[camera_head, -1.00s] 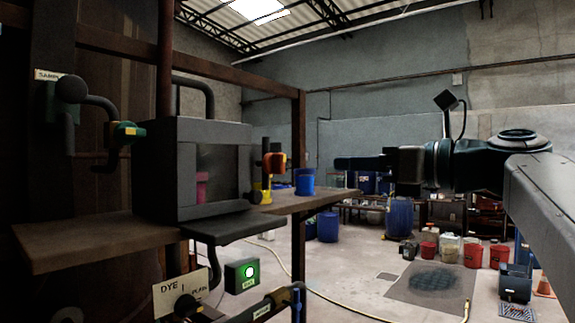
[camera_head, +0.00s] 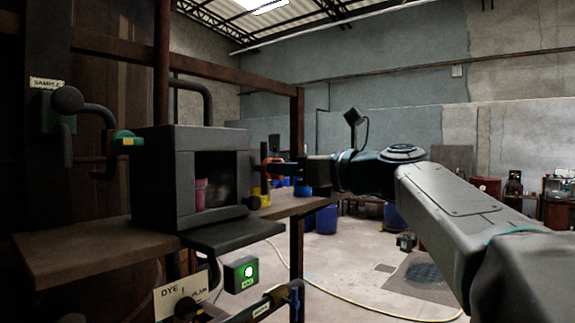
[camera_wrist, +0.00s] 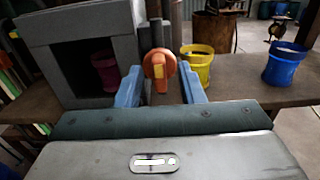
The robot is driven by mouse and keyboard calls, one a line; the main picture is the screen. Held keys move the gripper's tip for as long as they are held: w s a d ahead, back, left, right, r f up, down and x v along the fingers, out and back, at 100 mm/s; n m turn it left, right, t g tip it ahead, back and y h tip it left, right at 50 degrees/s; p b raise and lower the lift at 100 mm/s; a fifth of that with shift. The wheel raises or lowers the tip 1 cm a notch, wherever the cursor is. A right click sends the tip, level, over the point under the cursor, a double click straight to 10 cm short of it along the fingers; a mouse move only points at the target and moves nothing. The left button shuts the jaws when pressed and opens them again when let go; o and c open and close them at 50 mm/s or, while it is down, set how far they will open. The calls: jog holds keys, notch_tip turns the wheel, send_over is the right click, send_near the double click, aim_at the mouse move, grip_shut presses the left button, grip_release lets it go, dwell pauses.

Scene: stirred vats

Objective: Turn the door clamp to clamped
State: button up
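An orange-red turning handle (camera_wrist: 160,68), which looks like the door clamp, sits on a dark upright at the right side of a grey box (camera_wrist: 75,35). The handle also shows in the head view (camera_head: 268,168), right of the box (camera_head: 165,170). The box front has a rectangular opening with a pink cup (camera_head: 200,193) inside. My gripper (camera_wrist: 160,70) is open, with its two blue fingers on either side of the handle in the wrist view. I cannot tell whether they touch it. In the head view my gripper (camera_head: 288,168) reaches in from the right, level with the handle.
A yellow cup (camera_wrist: 196,66) and a blue cup (camera_wrist: 284,64) stand on the brown shelf (camera_wrist: 235,85) right of the handle. A rusty post (camera_head: 297,130) rises close to my gripper. A dark ledge (camera_head: 235,234) juts below the box.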

grip_shut()
jog(key=shift+n, duration=0.3)
jog(key=shift+s+a+f+n+b, duration=0.1)
jog(key=shift+n+b, duration=2.1)
jog(key=shift+n, duration=2.1)
jog(key=shift+s+f+n+b, duration=0.1)
jog(key=shift+n+b, duration=2.05)
jog(key=shift+n, duration=2.15)
grip_release()
